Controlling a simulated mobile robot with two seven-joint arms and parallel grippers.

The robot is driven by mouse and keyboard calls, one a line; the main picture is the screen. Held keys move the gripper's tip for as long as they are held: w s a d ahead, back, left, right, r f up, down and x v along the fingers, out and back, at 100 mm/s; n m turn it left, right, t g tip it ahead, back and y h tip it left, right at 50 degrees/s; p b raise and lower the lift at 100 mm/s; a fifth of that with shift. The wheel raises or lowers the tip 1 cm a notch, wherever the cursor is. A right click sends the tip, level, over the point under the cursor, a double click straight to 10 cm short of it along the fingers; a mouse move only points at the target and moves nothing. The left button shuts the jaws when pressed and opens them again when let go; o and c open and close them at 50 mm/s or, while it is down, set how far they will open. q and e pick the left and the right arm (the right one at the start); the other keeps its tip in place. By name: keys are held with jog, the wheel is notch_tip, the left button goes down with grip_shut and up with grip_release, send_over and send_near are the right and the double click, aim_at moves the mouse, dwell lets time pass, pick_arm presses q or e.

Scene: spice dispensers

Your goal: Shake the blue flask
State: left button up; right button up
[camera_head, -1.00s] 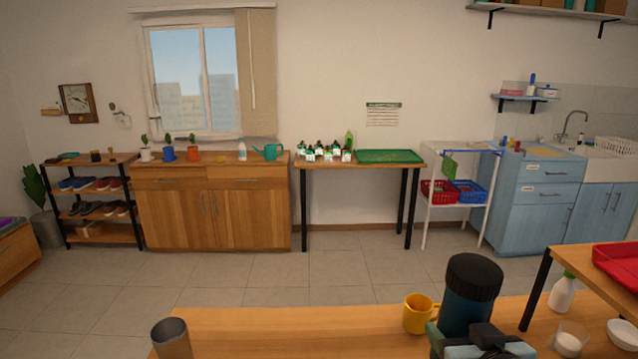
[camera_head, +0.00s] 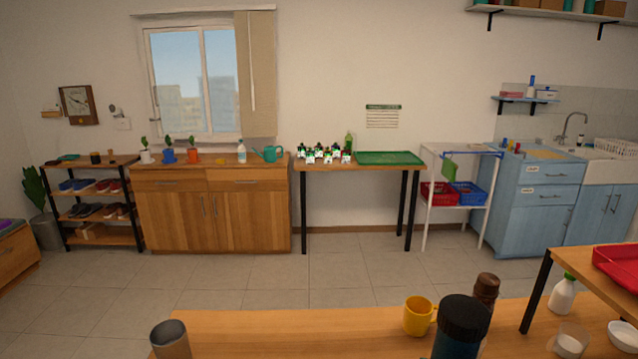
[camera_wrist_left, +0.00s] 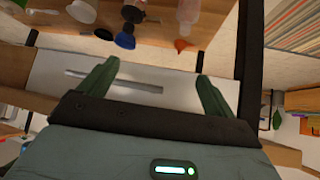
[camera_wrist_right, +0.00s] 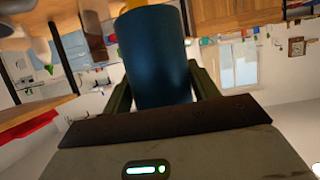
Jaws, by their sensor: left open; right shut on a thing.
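The blue flask (camera_head: 455,345) has a dark blue body and a black lid. It is at the bottom right of the head view, lid up and roughly upright, its lower part cut off by the frame edge. In the right wrist view the flask's body (camera_wrist_right: 158,60) stands between the fingers of my right gripper (camera_wrist_right: 161,88), which is shut on it. The right gripper is below the head view. My left gripper (camera_wrist_left: 155,85) is open with nothing between its fingers; it shows only in the left wrist view.
On the near wooden table (camera_head: 290,335), a yellow mug (camera_head: 417,317) stands left of the flask and a brown grinder (camera_head: 487,290) just behind it. A grey cup (camera_head: 171,340) is at the left end. A white bottle (camera_head: 562,295) and bowls are at right. The table's middle is clear.

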aim_at(465, 346)
notch_tip(465, 346, up, 7)
jog(key=shift+w+r, duration=0.1)
jog(key=shift+r, duration=0.05)
jog(key=shift+a+f, duration=0.1)
jog(key=shift+f, duration=0.25)
notch_tip(465, 346, down, 6)
jog(key=shift+f, duration=0.1)
jog(key=shift+r, duration=0.25)
notch_tip(465, 346, up, 6)
jog(key=shift+r, duration=0.15)
jog(key=shift+f, duration=0.2)
notch_tip(465, 346, down, 6)
jog(key=shift+f, duration=0.15)
jog(key=shift+r, duration=0.2)
